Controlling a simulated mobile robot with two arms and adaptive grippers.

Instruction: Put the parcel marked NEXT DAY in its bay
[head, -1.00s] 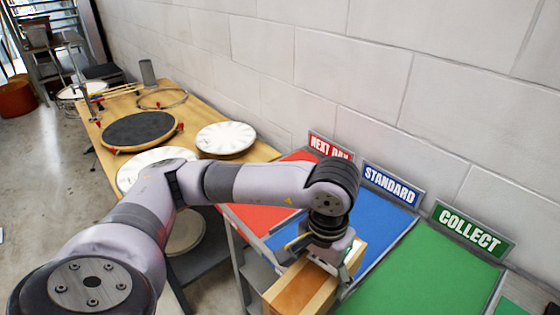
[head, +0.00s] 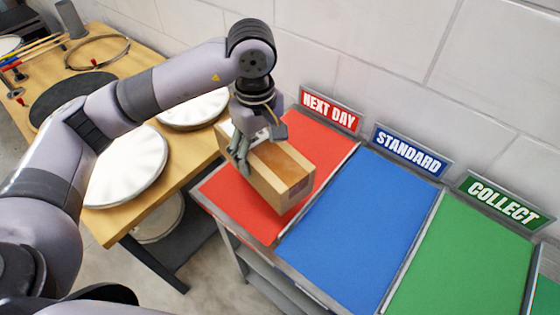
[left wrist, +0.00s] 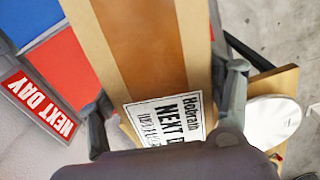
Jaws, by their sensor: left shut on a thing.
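My right gripper is not in view.
The blue STANDARD bay (head: 355,225) and green COLLECT bay (head: 465,262) lie empty to the right, divided by thin grey rails. A wooden bench (head: 105,225) with white drumheads (head: 128,165) stands close on the left. A block wall (head: 390,75) rises behind the signs.

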